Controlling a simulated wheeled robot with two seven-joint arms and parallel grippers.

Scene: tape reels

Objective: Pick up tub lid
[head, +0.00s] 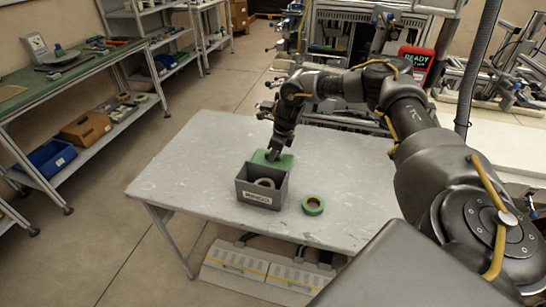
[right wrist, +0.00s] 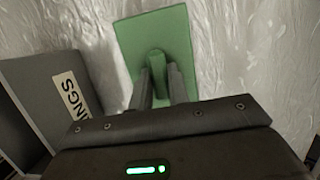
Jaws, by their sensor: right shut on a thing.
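The tub lid (head: 286,161) is a flat green rectangle at the far side of the grey tub (head: 277,193). In the right wrist view the lid (right wrist: 180,32) has a green knob (right wrist: 157,62) on it. My right gripper (head: 273,154) comes down from above, and its two fingers (right wrist: 159,80) are shut on that knob. I cannot tell whether the lid rests on the table or is slightly raised. The tub is open and has a white label; a tape reel (head: 265,183) lies inside. My left gripper is not in view.
A green tape reel (head: 313,205) lies on the grey table (head: 190,165) to the right of the tub. The table's left part is clear. A workbench with shelves (head: 60,80) stands at the left, apart from the table.

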